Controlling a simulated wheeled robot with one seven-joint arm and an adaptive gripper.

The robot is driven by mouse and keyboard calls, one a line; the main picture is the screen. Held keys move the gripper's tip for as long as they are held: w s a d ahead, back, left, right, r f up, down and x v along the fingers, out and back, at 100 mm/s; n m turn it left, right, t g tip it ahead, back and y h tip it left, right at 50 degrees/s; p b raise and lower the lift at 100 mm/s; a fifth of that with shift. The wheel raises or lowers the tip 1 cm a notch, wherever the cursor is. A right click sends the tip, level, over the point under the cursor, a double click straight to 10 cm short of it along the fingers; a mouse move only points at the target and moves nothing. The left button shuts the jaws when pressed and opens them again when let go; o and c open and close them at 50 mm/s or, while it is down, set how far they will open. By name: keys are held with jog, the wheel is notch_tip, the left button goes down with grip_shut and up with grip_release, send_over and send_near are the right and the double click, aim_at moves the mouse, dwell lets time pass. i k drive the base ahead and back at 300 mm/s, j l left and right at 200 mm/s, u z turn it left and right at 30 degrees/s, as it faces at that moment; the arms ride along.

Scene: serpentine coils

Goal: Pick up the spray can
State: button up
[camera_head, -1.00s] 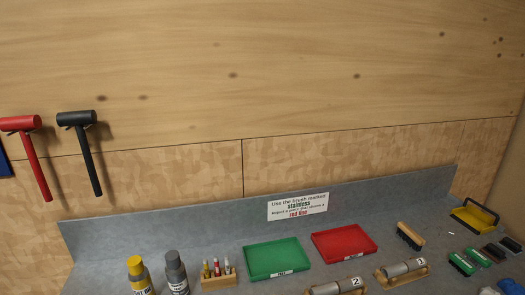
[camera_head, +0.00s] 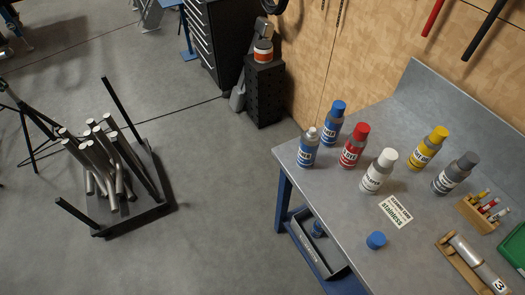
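Several spray cans stand upright on the grey workbench (camera_head: 330,190). At its left corner is a blue can with a white top and no cap (camera_head: 307,150). Behind it is a blue can with a blue cap (camera_head: 333,123). To the right are a red-capped can (camera_head: 354,147), a white-capped can (camera_head: 378,172), a yellow-capped can (camera_head: 428,149) and a grey can (camera_head: 456,174). A loose blue cap (camera_head: 376,240) lies nearer the front edge. Which can the task means I cannot tell. My gripper is not in view.
A sign card (camera_head: 396,212), a marker holder (camera_head: 478,214) and a wooden cradle with a metal cylinder (camera_head: 466,262) are on the bench. A tray (camera_head: 318,245) sits below it. A rack of metal bars (camera_head: 105,170) stands left. Floor between is clear.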

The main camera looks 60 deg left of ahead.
aim_at(310, 144)
jog(key=u, duration=1.85)
jog(key=i+j+z, duration=0.1)
jog(key=i+j, duration=0.1)
jog(key=j, duration=0.1)
